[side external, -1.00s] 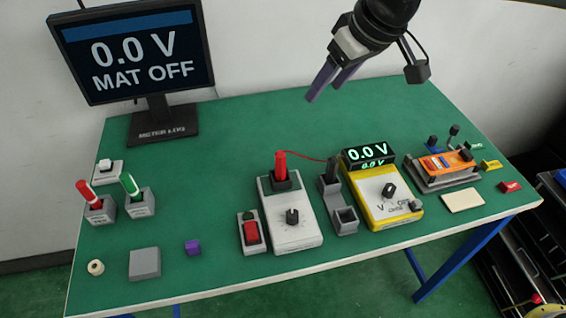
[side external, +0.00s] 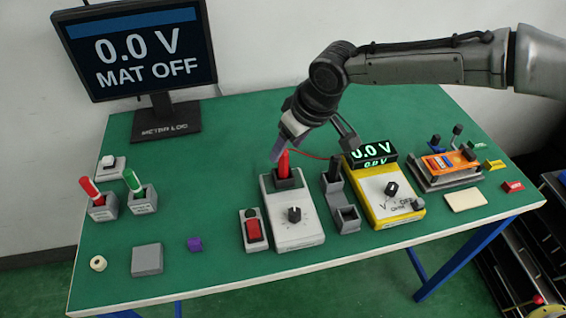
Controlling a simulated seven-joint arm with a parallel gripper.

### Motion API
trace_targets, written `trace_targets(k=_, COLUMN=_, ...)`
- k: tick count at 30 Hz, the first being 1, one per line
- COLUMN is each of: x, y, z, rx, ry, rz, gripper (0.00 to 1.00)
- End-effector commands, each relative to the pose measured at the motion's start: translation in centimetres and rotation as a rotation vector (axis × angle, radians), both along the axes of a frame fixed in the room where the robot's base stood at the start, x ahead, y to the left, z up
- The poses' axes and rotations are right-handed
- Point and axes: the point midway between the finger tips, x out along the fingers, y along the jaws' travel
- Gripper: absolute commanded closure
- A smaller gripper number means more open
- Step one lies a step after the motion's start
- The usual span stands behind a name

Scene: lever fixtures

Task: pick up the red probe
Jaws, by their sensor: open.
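The red probe (side external: 284,166) stands upright in the dark holder at the back of a white box with a black knob (side external: 296,222). A thin red wire (side external: 308,155) runs from near its top toward the black probe (side external: 335,166) on the right.
A yellow meter (side external: 390,204) reading 0.0 V and a grey stand (side external: 346,216) sit to the right. A red switch box (side external: 254,232) is close on the left. Red and green pens (side external: 92,190) stand in grey holders farther left. The mat's back middle is clear.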

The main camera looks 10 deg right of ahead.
Motion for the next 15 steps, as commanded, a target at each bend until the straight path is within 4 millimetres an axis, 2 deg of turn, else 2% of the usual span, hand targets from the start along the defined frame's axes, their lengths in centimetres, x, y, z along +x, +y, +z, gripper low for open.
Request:
trace_targets(k=6, x=1.1, y=0.5, z=-3.1, rx=-0.002, ry=0.002, rz=-0.001, gripper=0.38)
trace_targets(k=10, x=1.4, y=0.7, z=-3.9, rx=-0.001, ry=0.001, rz=-0.001, gripper=0.38)
trace_targets(k=15, x=1.4, y=0.7, z=-3.9, rx=0.000, ry=0.001, rz=-0.001, gripper=0.38)
